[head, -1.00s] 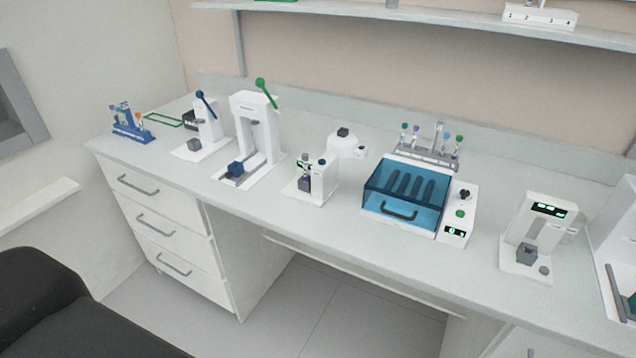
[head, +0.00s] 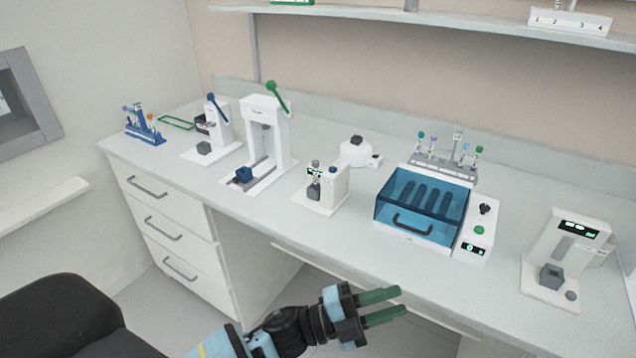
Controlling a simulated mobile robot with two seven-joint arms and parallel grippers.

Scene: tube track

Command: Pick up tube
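Several small tubes with coloured caps stand in a blue rack (head: 146,136) at the far left end of the bench. Several more tubes stand in a grey rack (head: 443,168) behind the blue-lidded machine. Which tube the task means cannot be told. My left gripper (head: 401,301) is at the bottom centre, in front of the bench edge. Its two green fingers are apart with nothing between them. It is well away from both racks. My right gripper is not in view.
On the bench stand a white press with a green lever (head: 268,140), a smaller blue-lever press (head: 216,130), a small white device (head: 322,190), the blue-lidded machine (head: 422,208) and a white instrument (head: 556,250). A shelf (head: 440,24) runs above. A black chair (head: 60,315) is lower left.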

